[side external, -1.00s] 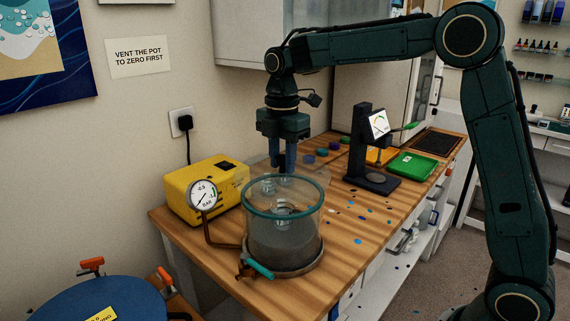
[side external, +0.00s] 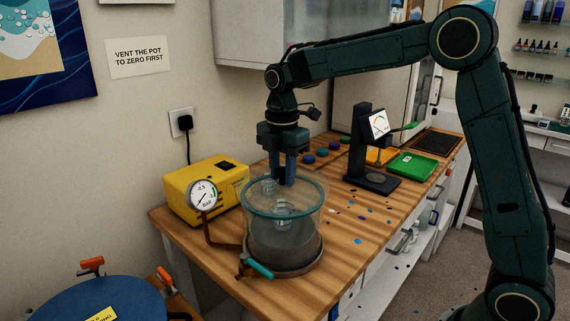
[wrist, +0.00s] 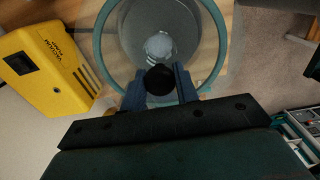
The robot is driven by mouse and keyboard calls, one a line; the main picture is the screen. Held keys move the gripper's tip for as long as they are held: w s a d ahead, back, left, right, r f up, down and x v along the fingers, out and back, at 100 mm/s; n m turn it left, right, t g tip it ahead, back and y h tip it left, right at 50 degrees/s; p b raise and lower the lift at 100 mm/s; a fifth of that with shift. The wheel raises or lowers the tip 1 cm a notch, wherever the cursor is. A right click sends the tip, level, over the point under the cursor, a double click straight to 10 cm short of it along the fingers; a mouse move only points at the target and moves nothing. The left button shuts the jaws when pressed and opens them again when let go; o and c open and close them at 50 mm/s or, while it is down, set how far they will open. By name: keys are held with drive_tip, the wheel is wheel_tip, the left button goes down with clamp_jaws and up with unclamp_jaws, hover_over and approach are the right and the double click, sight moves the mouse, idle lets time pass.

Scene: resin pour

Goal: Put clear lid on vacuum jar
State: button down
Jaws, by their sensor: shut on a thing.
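The vacuum jar (side external: 262,232) is a clear cylinder with a teal rim, standing upright on the bench; it also shows in the wrist view (wrist: 98,40). My gripper (side external: 286,182) is over the back part of the jar's mouth, with its fingers shut on the dark knob of the clear lid. In the wrist view my gripper (wrist: 160,86) has the round black knob (wrist: 160,79) between its fingertips. The lid's transparent disc (side external: 318,183) is faint and appears close above the rim, off-centre towards the back. Whether it touches the rim cannot be told. A clear cup (side external: 282,216) is inside the jar.
A yellow vacuum pump (side external: 215,182) with a round gauge (side external: 202,195) stands left of the jar. A teal-handled valve (side external: 258,268) is at the jar's front. A dark stand (side external: 365,150) and green tray (side external: 413,166) are behind right. Flecks dot the bench.

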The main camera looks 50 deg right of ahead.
sight(283, 169)
drive_tip(key=shift+f, duration=0.5)
idle(0.3)
drive_tip(key=c, duration=1)
unclamp_jaws()
drive_tip(key=shift+r, duration=4)
drive_tip(key=shift+s, duration=0.1)
